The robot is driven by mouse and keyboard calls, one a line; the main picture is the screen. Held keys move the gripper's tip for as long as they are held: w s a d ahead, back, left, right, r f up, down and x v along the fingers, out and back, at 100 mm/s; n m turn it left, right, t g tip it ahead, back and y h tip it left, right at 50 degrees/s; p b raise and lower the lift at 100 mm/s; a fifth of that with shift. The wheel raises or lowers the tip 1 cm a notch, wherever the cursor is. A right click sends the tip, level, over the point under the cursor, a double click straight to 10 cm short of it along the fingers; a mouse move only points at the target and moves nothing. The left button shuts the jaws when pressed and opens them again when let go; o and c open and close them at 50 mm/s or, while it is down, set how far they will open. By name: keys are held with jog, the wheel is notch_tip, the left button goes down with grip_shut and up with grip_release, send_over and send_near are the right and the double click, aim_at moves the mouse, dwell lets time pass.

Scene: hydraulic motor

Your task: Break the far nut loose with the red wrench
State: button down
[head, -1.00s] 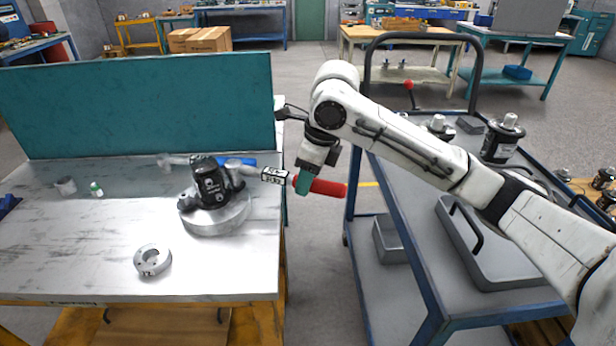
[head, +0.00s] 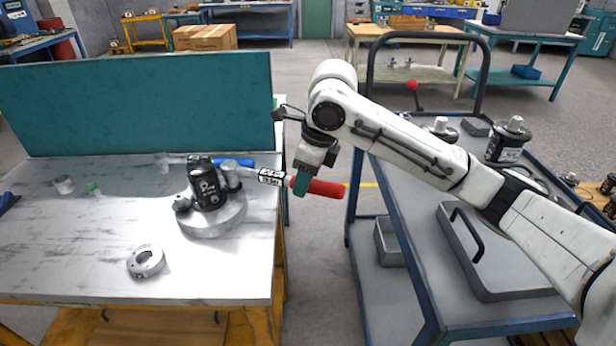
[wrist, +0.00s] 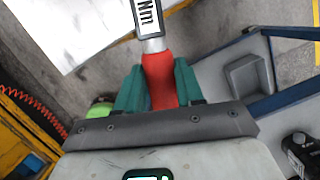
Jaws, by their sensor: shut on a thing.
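The red wrench has a red handle (head: 328,189) and a white label with black marks on its shaft (head: 270,176). It reaches left to the black hydraulic motor (head: 207,184), which stands on a round metal base (head: 214,217) on the workbench. My gripper (head: 302,182) is shut on the red handle, beyond the bench's right edge. In the wrist view the green fingers (wrist: 160,88) sit on both sides of the handle (wrist: 160,75). The wrench's head is by the motor's right side; the far nut and their contact are too small to tell.
A blue-handled tool (head: 238,162) lies behind the motor. A blue-framed cart (head: 425,235) with a grey tray stands right.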

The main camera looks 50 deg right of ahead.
jog(key=shift+f, duration=0.2)
jog(key=shift+s+a, duration=0.1)
jog(key=shift+a, duration=0.15)
jog(key=shift+r, duration=0.1)
dwell(0.4)
jog(key=shift+r+p, duration=0.4)
jog(key=shift+r, duration=0.15)
jog(key=shift+w+a+p+v, duration=0.15)
jog(key=shift+p+v, duration=0.35)
jog(key=shift+v, duration=0.3)
jog(key=shift+w+p+v, duration=0.2)
jog(key=shift+p+v, duration=0.35)
jog(key=shift+v, duration=0.2)
jog(key=shift+w+a+p+v, duration=0.15)
jog(key=shift+p+v, duration=0.35)
jog(key=shift+v, duration=0.3)
jog(key=shift+w+d+r, duration=0.15)
jog(key=shift+d, duration=0.05)
